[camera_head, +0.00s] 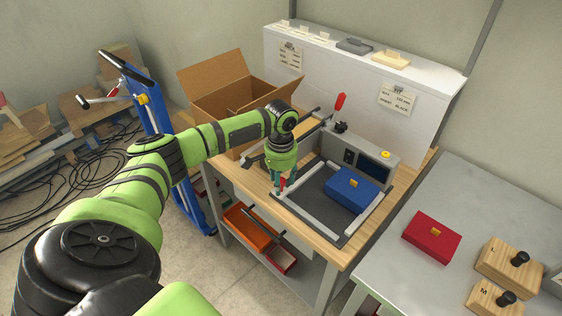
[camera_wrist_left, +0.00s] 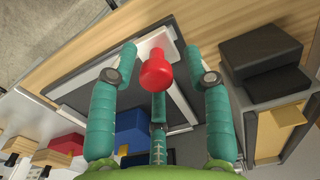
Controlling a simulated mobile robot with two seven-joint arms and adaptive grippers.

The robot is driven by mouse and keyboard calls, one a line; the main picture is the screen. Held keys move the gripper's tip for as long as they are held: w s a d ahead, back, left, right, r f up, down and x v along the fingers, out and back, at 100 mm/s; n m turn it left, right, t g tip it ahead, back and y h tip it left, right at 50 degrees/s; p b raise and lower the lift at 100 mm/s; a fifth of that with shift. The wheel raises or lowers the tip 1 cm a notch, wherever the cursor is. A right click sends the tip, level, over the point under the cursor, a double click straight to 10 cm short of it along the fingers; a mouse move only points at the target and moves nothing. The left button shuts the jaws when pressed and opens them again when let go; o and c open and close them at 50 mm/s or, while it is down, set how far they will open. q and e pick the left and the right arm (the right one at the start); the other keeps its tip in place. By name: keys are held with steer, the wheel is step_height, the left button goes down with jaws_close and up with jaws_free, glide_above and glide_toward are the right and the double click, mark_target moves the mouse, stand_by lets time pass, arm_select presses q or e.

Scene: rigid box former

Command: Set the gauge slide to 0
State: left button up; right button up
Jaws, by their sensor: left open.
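A red knob (camera_head: 283,183) shows at the left front of the grey frame on the wooden bench, under my left gripper; I cannot tell for sure that it belongs to the gauge slide. In the left wrist view the red knob (camera_wrist_left: 156,74) sits between the spread teal fingers of my left gripper (camera_wrist_left: 163,72), which is open and points down over it. The head view shows the left gripper (camera_head: 281,184) close around the knob. Contact is not clear. The slide's scale and its 0 mark are not readable. My right gripper is not in view.
A blue box (camera_head: 352,187) lies in the frame, beside a dark control panel (camera_head: 374,168). An open cardboard box (camera_head: 213,86) stands behind my arm. A lever with a red handle (camera_head: 340,102) rises behind the frame. A red box (camera_head: 432,236) rests on the right table.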

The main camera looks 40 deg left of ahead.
arm_select(q)
step_height(320, 180, up, 11)
steer(key=shift+r, duration=0.2)
steer(key=shift+a+f, duration=0.1)
stand_by(0.5)
